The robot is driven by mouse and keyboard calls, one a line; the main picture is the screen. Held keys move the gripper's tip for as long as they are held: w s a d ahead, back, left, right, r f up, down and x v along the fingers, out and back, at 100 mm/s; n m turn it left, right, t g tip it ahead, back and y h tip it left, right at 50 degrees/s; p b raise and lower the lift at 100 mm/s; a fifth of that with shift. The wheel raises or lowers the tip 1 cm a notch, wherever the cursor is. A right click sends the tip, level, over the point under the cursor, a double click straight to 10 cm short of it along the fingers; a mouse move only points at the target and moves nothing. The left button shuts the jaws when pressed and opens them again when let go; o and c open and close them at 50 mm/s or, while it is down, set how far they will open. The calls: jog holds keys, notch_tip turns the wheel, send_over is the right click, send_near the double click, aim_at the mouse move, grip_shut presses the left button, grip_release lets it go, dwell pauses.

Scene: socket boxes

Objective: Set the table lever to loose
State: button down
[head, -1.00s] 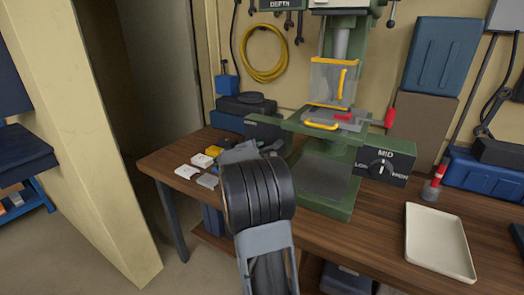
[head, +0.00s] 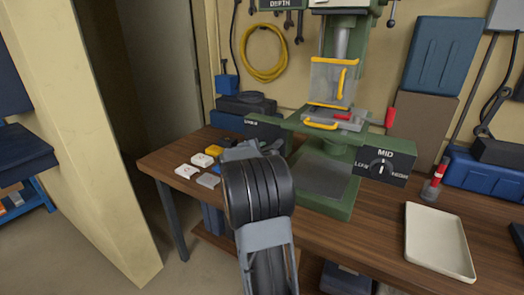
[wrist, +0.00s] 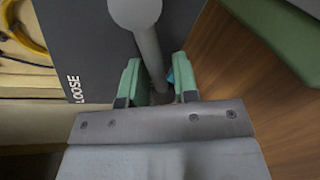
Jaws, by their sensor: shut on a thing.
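The table lever (wrist: 148,45) is a grey rod with a round knob in the wrist view. My gripper (wrist: 157,78) has its green fingers on either side of the rod, shut on it. Behind the lever is a dark plate (wrist: 85,40) with the word LOOSE at its lower left. In the head view the plate (head: 263,128) sits at the left side of the green drill press (head: 335,205). There my own arm hides the lever and my fingertips.
A dial box marked MID (head: 385,167) is on the right of the press. Several small blocks (head: 202,160) lie on the bench's left end. A cream tray (head: 438,240) and a red-topped item (head: 434,185) stand at right. A clear yellow-edged guard (head: 332,82) hangs above the press table.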

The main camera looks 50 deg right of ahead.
aim_at(265, 130)
jog(key=shift+b, duration=0.55)
jog(key=m+b, duration=0.1)
jog(key=b, duration=0.2)
jog(key=shift+w+r+m+t+b, duration=0.25)
jog(key=shift+m+t+b, duration=0.05)
jog(key=shift+m+b, duration=0.1)
notch_tip(265, 130, up, 2)
jog(key=m+t+b, duration=0.1)
jog(key=m+b, duration=0.1)
jog(key=b, duration=0.3)
jog(key=shift+w+a+m, duration=0.1)
jog(key=shift+w+m, duration=0.05)
jog(key=shift+m, duration=0.25)
notch_tip(265, 130, up, 2)
jog(key=m+t+b, duration=0.1)
jog(key=m+b, duration=0.1)
jog(key=b, duration=0.2)
jog(key=shift+r+m+b, duration=0.1)
jog(key=shift+m+b, duration=0.25)
jog(key=shift+m, duration=0.05)
jog(key=shift+s+r+m+t+b, duration=0.15)
jog(key=shift+s+r+m+b, duration=0.1)
jog(key=shift+r+m+b, duration=0.4)
jog(key=shift+s+r+m+t+b, duration=0.2)
jog(key=shift+r+m+b, duration=0.2)
jog(key=shift+m+b, duration=0.35)
jog(key=c, duration=1.1)
grip_release()
jog(key=shift+c, duration=0.2)
